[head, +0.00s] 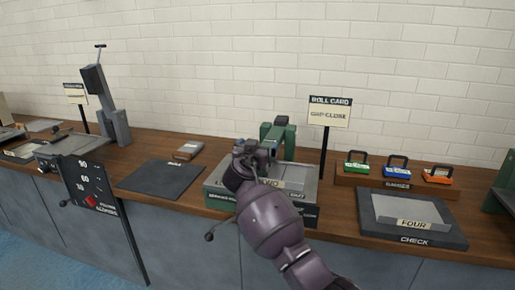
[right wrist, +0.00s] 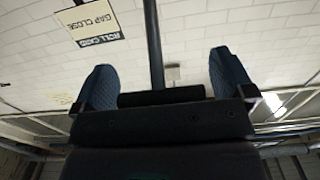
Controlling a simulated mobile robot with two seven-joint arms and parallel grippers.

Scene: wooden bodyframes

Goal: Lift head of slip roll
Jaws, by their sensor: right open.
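The slip roll (head: 213,190) is a green and grey machine on the wooden bench, in the middle of the head view. Its green upright head end (head: 289,140) rises at the back right. My right gripper (head: 252,148) is over the machine, close to the head's left side, and my arm hides part of the machine's front and top. I cannot tell whether it touches the head. In the right wrist view the two blue finger pads (right wrist: 164,78) stand wide apart, with no clear object held between them. My left gripper is not in view.
A "Roll Card" sign reading "Gap Close" (head: 329,113) stands on a post just right of the machine. Farther right are colored padlock-like blocks (head: 397,167) and a grey "Check" tray (head: 455,237). A dark mat (head: 150,183) lies left, with a lever machine (head: 110,110) beyond.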

